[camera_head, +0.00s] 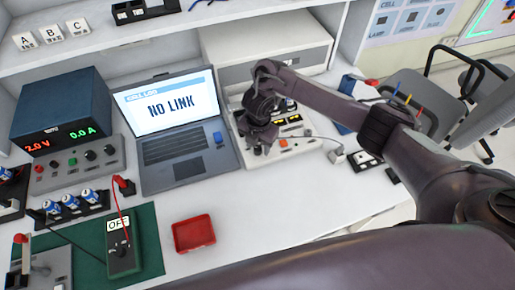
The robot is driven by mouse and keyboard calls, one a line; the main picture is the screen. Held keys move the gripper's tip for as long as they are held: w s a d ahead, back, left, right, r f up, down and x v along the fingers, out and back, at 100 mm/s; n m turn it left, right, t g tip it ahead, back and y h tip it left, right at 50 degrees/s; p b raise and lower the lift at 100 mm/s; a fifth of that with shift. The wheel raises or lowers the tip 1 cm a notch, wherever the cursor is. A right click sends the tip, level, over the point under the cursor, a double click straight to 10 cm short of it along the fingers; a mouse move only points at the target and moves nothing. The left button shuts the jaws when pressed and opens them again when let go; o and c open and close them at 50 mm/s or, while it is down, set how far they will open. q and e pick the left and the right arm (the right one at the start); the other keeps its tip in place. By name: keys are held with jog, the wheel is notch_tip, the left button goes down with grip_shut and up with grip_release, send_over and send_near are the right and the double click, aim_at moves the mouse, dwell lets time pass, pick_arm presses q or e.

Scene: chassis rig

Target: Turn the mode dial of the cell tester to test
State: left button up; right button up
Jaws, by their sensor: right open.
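A white bench unit (309,143) with a sloped panel sits right of the laptop; I take it for the cell tester, though no name on it is legible. Its panel shows dark slots with yellow marks and an orange button. My right gripper (258,149) is open and points down over the left part of this panel. The gripper covers that part, so I cannot make out a mode dial or tell whether the fingers touch anything. My left gripper is not in view.
The laptop (188,158) reads "NO LINK". A green handheld meter (124,262) labelled "OFF" lies on a green mat (151,238). A red tray (193,233), a power supply (58,104) and batteries in a holder (92,209) stand nearby. White table right of the tray is clear.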

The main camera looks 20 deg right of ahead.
jog(key=shift+f, duration=0.55)
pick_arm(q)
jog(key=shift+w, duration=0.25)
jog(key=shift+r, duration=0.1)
pick_arm(e)
jog(key=c, duration=1)
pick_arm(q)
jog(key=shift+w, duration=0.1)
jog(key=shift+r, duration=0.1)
